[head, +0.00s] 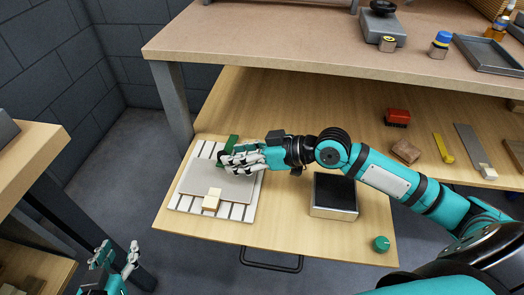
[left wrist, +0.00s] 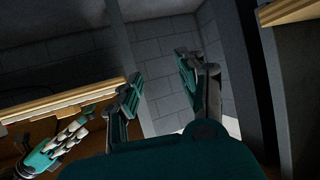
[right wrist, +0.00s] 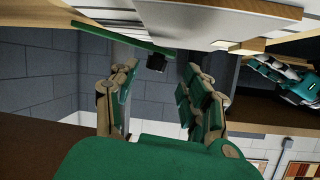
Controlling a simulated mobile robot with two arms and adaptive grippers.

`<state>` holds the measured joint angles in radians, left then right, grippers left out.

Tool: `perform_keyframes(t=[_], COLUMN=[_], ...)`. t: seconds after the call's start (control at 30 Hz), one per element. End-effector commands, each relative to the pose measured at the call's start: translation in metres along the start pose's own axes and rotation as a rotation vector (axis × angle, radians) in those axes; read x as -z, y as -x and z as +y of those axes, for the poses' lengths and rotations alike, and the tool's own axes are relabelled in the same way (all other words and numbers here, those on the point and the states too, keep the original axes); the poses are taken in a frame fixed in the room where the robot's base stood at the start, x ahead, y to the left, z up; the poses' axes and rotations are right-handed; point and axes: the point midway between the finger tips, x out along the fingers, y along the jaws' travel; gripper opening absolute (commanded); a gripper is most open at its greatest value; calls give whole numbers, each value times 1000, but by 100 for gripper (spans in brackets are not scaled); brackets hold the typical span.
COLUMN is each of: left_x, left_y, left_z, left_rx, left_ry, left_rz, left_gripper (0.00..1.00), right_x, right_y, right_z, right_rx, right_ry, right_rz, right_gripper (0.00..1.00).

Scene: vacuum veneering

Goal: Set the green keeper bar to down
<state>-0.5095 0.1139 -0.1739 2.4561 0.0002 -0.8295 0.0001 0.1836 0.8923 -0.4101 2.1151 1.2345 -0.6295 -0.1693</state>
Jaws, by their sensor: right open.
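The green keeper bar (head: 232,141) is at the far edge of a grey plate (head: 205,186) on a white slatted board (head: 240,213), partly hidden by my right gripper. In the right wrist view the bar (right wrist: 125,38) runs slanted along the plate's edge, just beyond the fingertips. Whether it is up or down I cannot tell. My right gripper (head: 232,160) is open beside the bar, and its fingers are apart and empty in the right wrist view (right wrist: 157,85). My left gripper (head: 118,258) is open and empty, low at the left, away from the board.
A pale wood block (head: 211,200) sits on the plate's near edge. A red brush (head: 397,117) and tools lie further right. A shelf (head: 300,45) overhangs the back.

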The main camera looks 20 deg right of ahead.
Motion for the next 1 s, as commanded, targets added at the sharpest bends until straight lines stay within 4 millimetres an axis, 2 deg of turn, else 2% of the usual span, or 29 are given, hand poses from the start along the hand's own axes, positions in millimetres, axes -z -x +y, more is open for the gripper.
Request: perform_keyframes(t=[0.03, 0.2, 0.4, 0.6, 0.97, 1.0], left_x=[0, 0, -1, -1, -1, -1], left_y=[0, 0, 0, 0, 0, 0], left_z=[0, 0, 0, 0, 0, 0], left_rx=[0, 0, 0, -1, -1, -1], left_ry=[0, 0, 0, 0, 0, 0], left_rz=[-1, -1, -1, -1, -1, -1], left_gripper=[40, 40, 40, 40, 40, 40], right_x=[-2, -3, -3, -1, 0, 0], right_y=[13, 49, 77, 88, 90, 90], right_z=[1, 0, 1, 0, 0, 0], right_rx=[-4, -3, -3, -1, -1, -1], right_ry=[3, 2, -1, 1, 2, 1], right_rz=[-6, -10, -5, -2, 1, 1], right_gripper=[47, 47, 47, 47, 47, 43])
